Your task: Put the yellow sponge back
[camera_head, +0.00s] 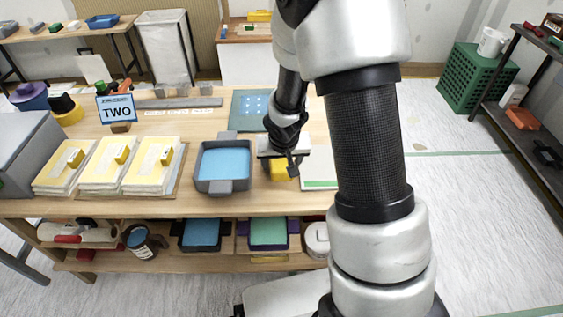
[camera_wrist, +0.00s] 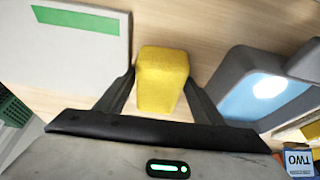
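The yellow sponge (camera_head: 278,172) is at the work table's front, between the grey tray with blue liquid and a white board with a green strip. It also shows in the wrist view (camera_wrist: 162,78), upright between my two fingers. My gripper (camera_wrist: 161,80) has one finger against each side of the sponge, with no clear gap. In the head view my gripper (camera_head: 280,165) points down over the sponge and hides part of it. I cannot tell whether the sponge rests on the table or is slightly lifted.
The grey tray (camera_head: 223,186) stands close left of my gripper; the white board (camera_head: 320,178) lies close right. Left are paper stacks (camera_head: 103,165) with small yellow blocks and a blue "TWO" sign (camera_head: 117,110). A teal mat (camera_head: 252,103) lies behind. The lower shelf holds more trays (camera_head: 201,232).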

